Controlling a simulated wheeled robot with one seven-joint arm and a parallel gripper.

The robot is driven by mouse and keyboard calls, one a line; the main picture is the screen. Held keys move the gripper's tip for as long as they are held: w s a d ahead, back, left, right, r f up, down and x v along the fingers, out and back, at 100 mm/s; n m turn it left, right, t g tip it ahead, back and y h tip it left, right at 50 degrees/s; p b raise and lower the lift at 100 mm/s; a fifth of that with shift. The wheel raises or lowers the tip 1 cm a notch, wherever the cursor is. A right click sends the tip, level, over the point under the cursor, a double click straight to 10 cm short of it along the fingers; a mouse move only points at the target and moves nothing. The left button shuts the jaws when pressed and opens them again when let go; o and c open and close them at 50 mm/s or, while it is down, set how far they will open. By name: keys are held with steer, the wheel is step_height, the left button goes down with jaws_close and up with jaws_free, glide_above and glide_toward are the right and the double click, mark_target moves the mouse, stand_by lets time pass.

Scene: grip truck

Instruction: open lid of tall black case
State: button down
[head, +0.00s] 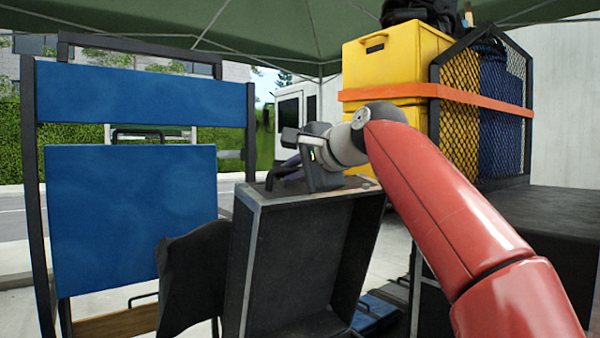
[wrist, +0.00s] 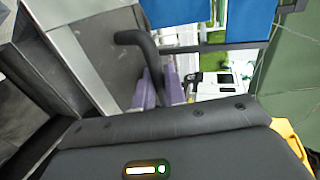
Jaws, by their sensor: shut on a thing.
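The tall black case stands in front of me in the head view. Its lid (head: 250,262) has a grey metal edge and is raised and tilted, with its dark hollow inner side facing me. A dark bent handle (head: 274,181) sticks up at its top edge; it also shows in the wrist view (wrist: 140,45). My gripper (head: 290,166) is at the top edge, shut on the handle, with its purple fingers (wrist: 160,88) beside it in the wrist view. The exact contact between fingers and handle is partly hidden. The lower body of the case is mostly out of view.
A folding chair with blue panels (head: 130,215) stands close on the left. A dark flap (head: 192,278) hangs beside the lid. Yellow crates (head: 395,65) with an orange strap (head: 430,91) stand behind my arm. A black surface (head: 550,225) lies at the right.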

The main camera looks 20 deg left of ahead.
steer(key=shift+f, duration=0.1)
steer(key=c, duration=1.8)
jaws_free()
